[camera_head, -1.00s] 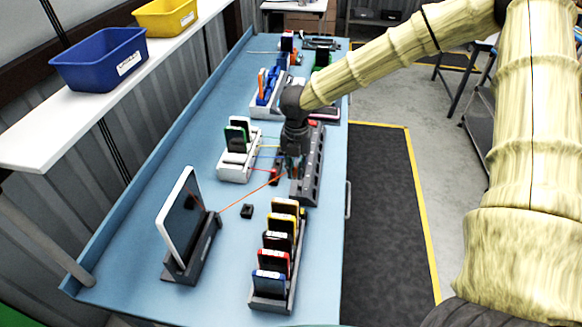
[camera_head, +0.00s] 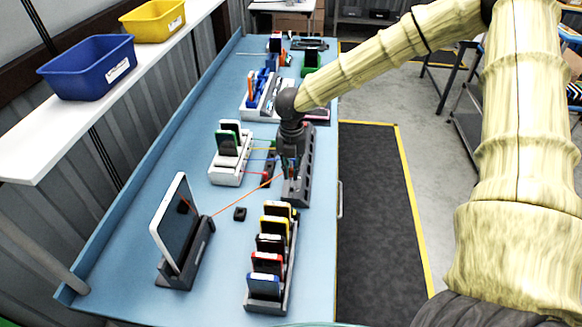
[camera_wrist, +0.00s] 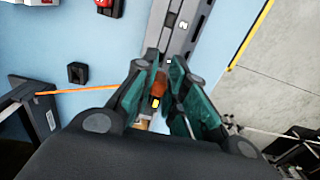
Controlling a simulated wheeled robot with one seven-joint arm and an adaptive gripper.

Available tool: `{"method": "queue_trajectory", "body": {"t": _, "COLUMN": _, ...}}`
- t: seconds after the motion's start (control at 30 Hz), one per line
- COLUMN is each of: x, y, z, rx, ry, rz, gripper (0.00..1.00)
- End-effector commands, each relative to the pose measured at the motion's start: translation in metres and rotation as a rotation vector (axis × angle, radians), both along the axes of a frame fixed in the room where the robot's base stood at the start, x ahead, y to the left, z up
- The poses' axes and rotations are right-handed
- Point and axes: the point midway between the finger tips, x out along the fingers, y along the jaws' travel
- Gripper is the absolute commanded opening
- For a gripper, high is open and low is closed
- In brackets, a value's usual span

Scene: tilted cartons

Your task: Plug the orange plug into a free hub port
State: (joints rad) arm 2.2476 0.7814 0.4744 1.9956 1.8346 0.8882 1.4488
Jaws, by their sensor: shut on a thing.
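My gripper (camera_wrist: 165,62) is shut on the orange plug (camera_wrist: 158,88), which shows between the green-lined fingers in the wrist view. The fingers hide part of the plug. The orange cable (camera_wrist: 80,90) runs left from it to the tablet stand. The dark grey hub (camera_wrist: 184,22) is a long strip just beyond the fingertips. In the head view my gripper (camera_head: 290,168) is low over the near part of the hub (camera_head: 300,190). I cannot tell whether the plug touches a port.
A tablet (camera_head: 176,220) leans in its stand at left. A small black block (camera_head: 240,214) lies on the blue bench. A rack of coloured devices (camera_head: 270,262) stands nearby. A white phone dock (camera_head: 230,170) and a dark cable holder (camera_head: 268,170) stand left of the hub.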

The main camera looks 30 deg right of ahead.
Motion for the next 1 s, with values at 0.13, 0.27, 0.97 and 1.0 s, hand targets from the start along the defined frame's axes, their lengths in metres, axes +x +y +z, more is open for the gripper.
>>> {"method": "queue_trajectory", "body": {"t": 0.13, "x": 0.0, "y": 0.0, "z": -0.001, "rx": 0.0, "ry": 0.0, "rz": 0.0, "gripper": 0.0}}
{"method": "queue_trajectory", "body": {"t": 0.27, "x": 0.0, "y": 0.0, "z": -0.002, "rx": 0.0, "ry": 0.0, "rz": 0.0, "gripper": 0.0}}
{"method": "queue_trajectory", "body": {"t": 0.97, "x": 0.0, "y": 0.0, "z": -0.032, "rx": -0.001, "ry": 0.001, "rz": 0.0, "gripper": 0.0}}
{"method": "queue_trajectory", "body": {"t": 1.0, "x": 0.0, "y": 0.0, "z": -0.034, "rx": -0.001, "ry": 0.001, "rz": 0.0, "gripper": 0.0}}
